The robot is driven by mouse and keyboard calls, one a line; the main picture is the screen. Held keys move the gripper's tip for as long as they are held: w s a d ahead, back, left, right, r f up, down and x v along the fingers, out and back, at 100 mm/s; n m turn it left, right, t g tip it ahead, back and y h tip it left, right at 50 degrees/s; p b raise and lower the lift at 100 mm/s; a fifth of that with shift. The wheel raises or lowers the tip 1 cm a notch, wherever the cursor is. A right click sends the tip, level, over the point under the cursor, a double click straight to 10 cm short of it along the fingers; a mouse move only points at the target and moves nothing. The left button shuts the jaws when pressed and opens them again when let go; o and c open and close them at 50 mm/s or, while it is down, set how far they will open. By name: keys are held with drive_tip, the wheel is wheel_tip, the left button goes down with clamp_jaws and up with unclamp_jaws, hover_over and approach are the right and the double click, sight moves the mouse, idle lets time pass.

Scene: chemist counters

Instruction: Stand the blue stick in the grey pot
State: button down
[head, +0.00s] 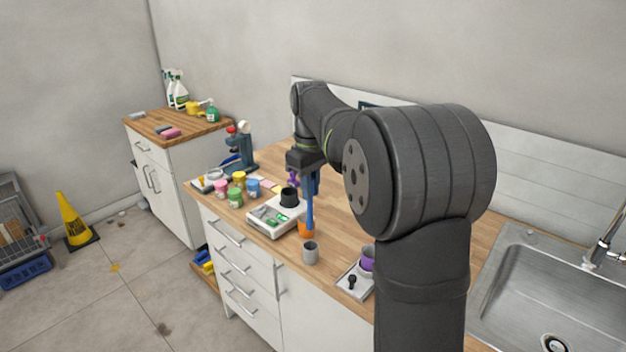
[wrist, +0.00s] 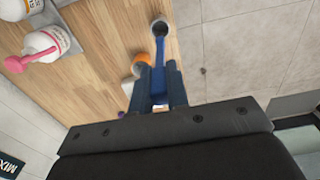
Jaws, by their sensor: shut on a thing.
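My gripper (head: 309,178) is shut on the blue stick (head: 310,212), which hangs down below it, close to upright. The grey pot (head: 310,254) is a small open cup near the counter's front edge. In the head view the stick's lower end shows just above the pot's rim, against an orange pot (head: 305,229). In the wrist view the blue stick (wrist: 160,62) runs from between the fingers (wrist: 161,88) toward the grey pot (wrist: 159,25), and its end overlaps the pot's mouth. I cannot tell whether the tip is inside.
The orange pot (wrist: 142,60) is close beside the stick. A white scale (head: 275,216) with a black cup (head: 289,197) stands to the left. A tray (head: 349,283) with a purple cup (head: 367,260) is to the right. Several coloured jars (head: 235,196) stand further left.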

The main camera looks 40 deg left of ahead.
sight(311, 222)
drive_tip(key=shift+f, duration=4.3)
drive_tip(key=c, duration=1.3)
unclamp_jaws()
wheel_tip(311, 222, up, 17)
drive_tip(key=shift+r, duration=0.2)
drive_tip(key=shift+f, duration=0.15)
